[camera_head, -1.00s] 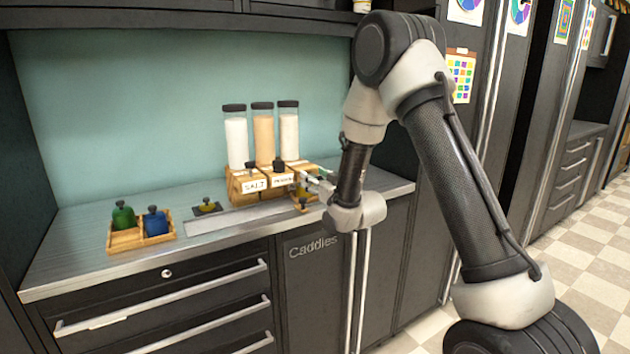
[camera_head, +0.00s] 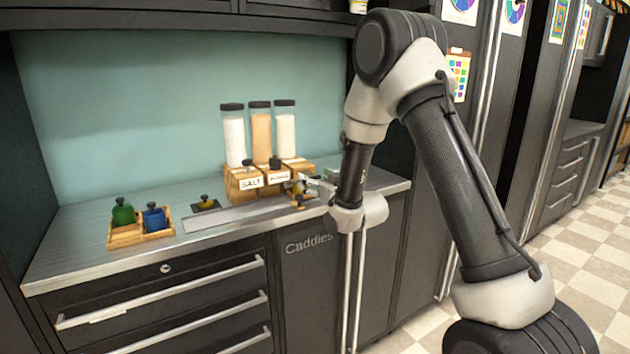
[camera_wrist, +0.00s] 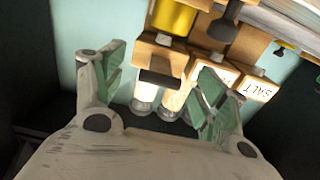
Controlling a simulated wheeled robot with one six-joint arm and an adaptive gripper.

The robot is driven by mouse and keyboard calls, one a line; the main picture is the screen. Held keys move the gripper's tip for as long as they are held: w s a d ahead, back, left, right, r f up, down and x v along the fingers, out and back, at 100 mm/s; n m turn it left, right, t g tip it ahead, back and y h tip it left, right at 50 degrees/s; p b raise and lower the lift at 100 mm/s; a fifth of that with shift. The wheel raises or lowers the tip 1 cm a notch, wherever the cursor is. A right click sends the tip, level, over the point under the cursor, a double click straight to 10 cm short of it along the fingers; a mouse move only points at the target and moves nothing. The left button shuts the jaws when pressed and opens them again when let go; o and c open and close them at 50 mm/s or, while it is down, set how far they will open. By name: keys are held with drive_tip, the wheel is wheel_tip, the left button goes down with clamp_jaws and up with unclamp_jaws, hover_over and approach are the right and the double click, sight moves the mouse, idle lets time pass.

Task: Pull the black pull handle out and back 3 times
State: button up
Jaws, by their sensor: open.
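Three wooden dispensers with clear tubes stand side by side on the counter, the left one (camera_head: 243,182) labelled SALT. My gripper (camera_head: 312,188) is at the rightmost dispenser, partly hidden by my arm. In the wrist view, my gripper (camera_wrist: 160,76) is open, its green-padded fingers spread on either side of that dispenser's wooden front (camera_wrist: 152,55). A dark bar, apparently the black pull handle (camera_wrist: 160,78), shows between the fingers with visible gaps. Black knobs show on the other two dispensers, the middle one's (camera_head: 275,162) clearly.
A wooden caddy (camera_head: 140,240) holds a green bottle (camera_head: 123,211) and a blue bottle (camera_head: 155,218) at the left. A small dark tray with a yellow item (camera_head: 206,203) sits left of the dispensers. A flat metal strip (camera_head: 235,216) lies in front.

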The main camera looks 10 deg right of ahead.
drive_tip(key=v, duration=0.7)
idle(0.7)
